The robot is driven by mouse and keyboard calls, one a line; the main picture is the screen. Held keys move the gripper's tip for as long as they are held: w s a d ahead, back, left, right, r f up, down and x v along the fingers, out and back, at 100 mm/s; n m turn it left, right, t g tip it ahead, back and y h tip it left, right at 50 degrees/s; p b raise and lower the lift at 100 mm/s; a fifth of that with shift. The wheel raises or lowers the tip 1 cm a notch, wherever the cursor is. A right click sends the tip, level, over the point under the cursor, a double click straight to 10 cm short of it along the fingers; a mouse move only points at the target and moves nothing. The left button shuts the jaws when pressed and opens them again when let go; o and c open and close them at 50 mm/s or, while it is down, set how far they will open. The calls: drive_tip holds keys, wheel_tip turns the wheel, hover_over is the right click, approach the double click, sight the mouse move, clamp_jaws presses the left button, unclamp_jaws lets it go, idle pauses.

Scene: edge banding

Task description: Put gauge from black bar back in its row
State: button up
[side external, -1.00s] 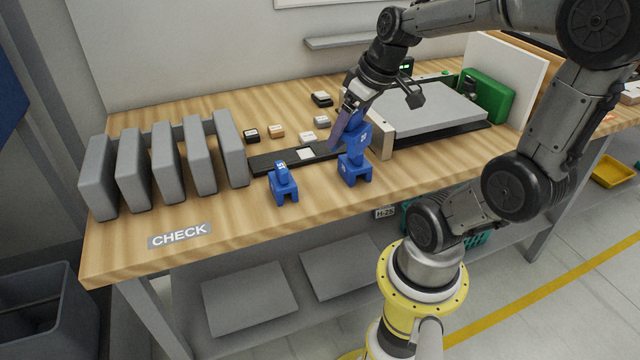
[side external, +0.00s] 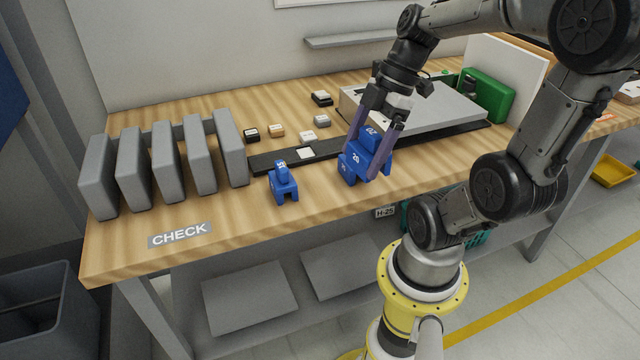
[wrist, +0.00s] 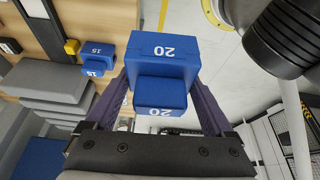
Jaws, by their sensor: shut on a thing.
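A blue gauge marked 20 (side external: 357,158) is between the two purple fingers of my gripper (side external: 368,156), which is shut on it. It looks turned and tilted, in front of the right part of the black bar (side external: 272,162); I cannot tell whether it clears the table. In the wrist view the gauge (wrist: 165,50) fills the space between the fingers (wrist: 160,95), its 20 faces the camera. A smaller blue gauge marked 15 (wrist: 98,52) stands on the table left of it; it shows in the side view too (side external: 284,184).
Several grey upright blocks (side external: 168,168) stand at the left behind a CHECK label (side external: 180,235). A grey slab (side external: 440,108) and green box (side external: 487,95) stand at the right.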

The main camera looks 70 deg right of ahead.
drive_tip(key=shift+s+d+m, duration=0.1)
drive_tip(key=shift+d+m, duration=0.4)
drive_tip(key=shift+d, duration=0.05)
drive_tip(key=w+d+f, duration=0.1)
drive_tip(key=w+f, duration=0.2)
drive_tip(key=w, duration=0.1)
drive_tip(key=w+d+f, duration=0.2)
drive_tip(key=w+f, duration=0.1)
drive_tip(key=w, duration=0.1)
drive_tip(key=w+d+f, duration=0.2)
drive_tip(key=w+f, duration=0.1)
drive_tip(key=w, duration=0.1)
drive_tip(key=shift+w+d+f, duration=0.1)
drive_tip(key=shift+d+f, duration=0.1)
drive_tip(key=shift+d, duration=0.05)
drive_tip(key=shift+w+d+f, duration=0.1)
drive_tip(key=shift+f, duration=0.8)
drive_tip(key=shift+w+d+f, duration=0.1)
drive_tip(key=shift+f, duration=0.75)
drive_tip(key=shift+f, duration=0.1)
drive_tip(key=o, duration=1.2)
drive_tip(key=shift+a, duration=0.1)
